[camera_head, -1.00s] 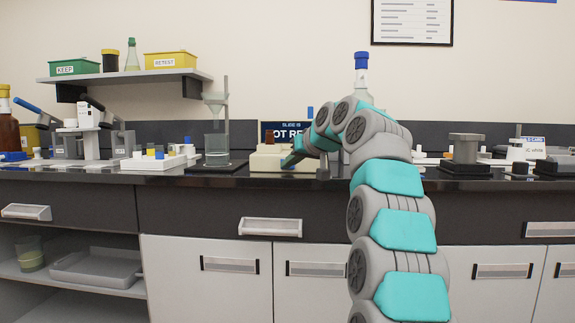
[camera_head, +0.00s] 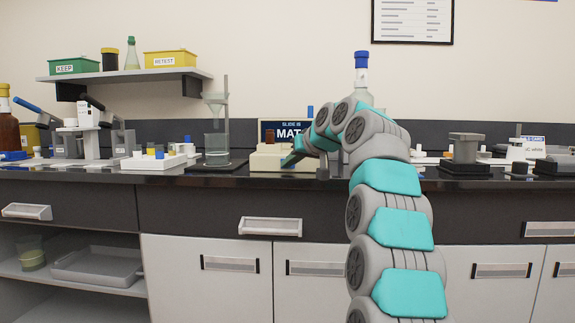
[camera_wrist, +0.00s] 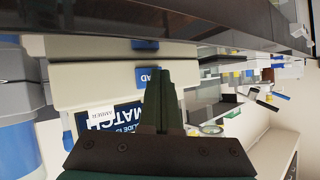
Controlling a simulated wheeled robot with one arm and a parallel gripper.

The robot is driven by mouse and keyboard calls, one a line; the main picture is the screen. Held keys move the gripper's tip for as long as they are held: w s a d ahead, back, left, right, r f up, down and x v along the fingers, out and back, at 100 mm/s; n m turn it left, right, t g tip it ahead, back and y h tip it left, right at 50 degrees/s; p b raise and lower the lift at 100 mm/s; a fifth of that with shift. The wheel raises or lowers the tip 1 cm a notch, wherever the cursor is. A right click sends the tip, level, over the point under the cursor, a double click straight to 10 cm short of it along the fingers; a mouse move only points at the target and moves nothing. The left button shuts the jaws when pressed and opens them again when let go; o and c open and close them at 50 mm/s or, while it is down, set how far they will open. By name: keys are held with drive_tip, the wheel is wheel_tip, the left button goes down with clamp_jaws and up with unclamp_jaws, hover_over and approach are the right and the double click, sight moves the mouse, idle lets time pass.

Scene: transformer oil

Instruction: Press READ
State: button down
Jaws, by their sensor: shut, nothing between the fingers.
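A cream instrument (camera_head: 268,162) stands on the black bench, with a dark blue display (camera_head: 288,127) behind it reading "SLIDE IS" and "MAT…"; my arm covers the rest. In the wrist view the display (camera_wrist: 118,117) is turned and reads "MATCH". A blue label or key (camera_wrist: 145,75) ending in "AD" is on the instrument's cream front, partly hidden by my fingers. My gripper (camera_wrist: 160,76) is shut and empty, its tips overlapping that blue patch. I cannot tell whether they touch it. In the head view my arm mostly hides the fingers.
A glass beaker (camera_head: 215,147) under a funnel stand is left of the instrument. A white rack (camera_head: 158,161) with coloured caps is further left. A blue-capped bottle (camera_head: 361,68) stands behind my arm. A grey-topped device (camera_head: 466,148) is at right.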

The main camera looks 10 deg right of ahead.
drive_tip(key=shift+s+f, duration=0.1)
drive_tip(key=shift+s+a+b, duration=0.15)
drive_tip(key=shift+s+b, duration=0.45)
drive_tip(key=shift+s, duration=0.05)
drive_tip(key=shift+s+a+b, duration=0.2)
drive_tip(key=shift+s+b, duration=0.3)
drive_tip(key=shift+s, duration=0.3)
drive_tip(key=shift+s+a+b, duration=0.2)
drive_tip(key=shift+s+b, duration=0.25)
drive_tip(key=shift+s, duration=0.4)
drive_tip(key=shift+s+a+b, duration=0.2)
drive_tip(key=shift+s+b, duration=0.3)
drive_tip(key=shift+s, duration=0.3)
